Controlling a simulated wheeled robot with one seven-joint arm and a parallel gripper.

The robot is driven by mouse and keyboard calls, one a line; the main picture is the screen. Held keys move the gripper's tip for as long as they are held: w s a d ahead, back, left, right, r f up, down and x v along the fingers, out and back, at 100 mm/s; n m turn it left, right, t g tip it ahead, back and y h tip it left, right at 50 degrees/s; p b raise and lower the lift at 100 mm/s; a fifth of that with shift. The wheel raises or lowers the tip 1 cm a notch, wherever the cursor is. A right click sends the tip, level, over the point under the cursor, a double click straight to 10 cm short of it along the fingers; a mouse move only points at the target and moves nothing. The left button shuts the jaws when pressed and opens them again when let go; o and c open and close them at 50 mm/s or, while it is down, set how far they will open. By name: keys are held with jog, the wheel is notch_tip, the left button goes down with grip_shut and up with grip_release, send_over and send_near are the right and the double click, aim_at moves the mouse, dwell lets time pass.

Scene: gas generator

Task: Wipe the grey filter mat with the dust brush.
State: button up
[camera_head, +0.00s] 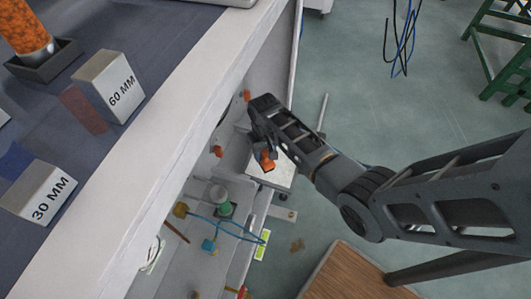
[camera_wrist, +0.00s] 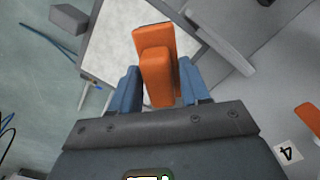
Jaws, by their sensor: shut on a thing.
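My gripper (camera_wrist: 159,75) is shut on an orange block-like piece (camera_wrist: 157,72), which looks like the handle of the dust brush. Its bristles cannot be made out. A pale grey speckled panel in a frame, which looks like the filter mat (camera_wrist: 112,42), lies beyond and to the left of the brush in the wrist view. I cannot tell whether the brush touches it. In the head view my gripper (camera_head: 262,148) reaches down beside the white bench, with orange showing at its tip. The pale panel (camera_head: 284,176) shows partly below it; the arm hides some of it.
The bench edge (camera_head: 165,130) runs close to the left of my gripper. Orange knobs (camera_head: 217,151), a green fitting (camera_head: 221,208) and blue hoses (camera_head: 232,232) sit in the housing below. Blocks marked 60 MM (camera_head: 113,84) and 30 MM (camera_head: 42,192) stand on the bench.

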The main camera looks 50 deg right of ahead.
jog(key=shift+r+p, duration=0.7)
jog(key=shift+r, duration=0.5)
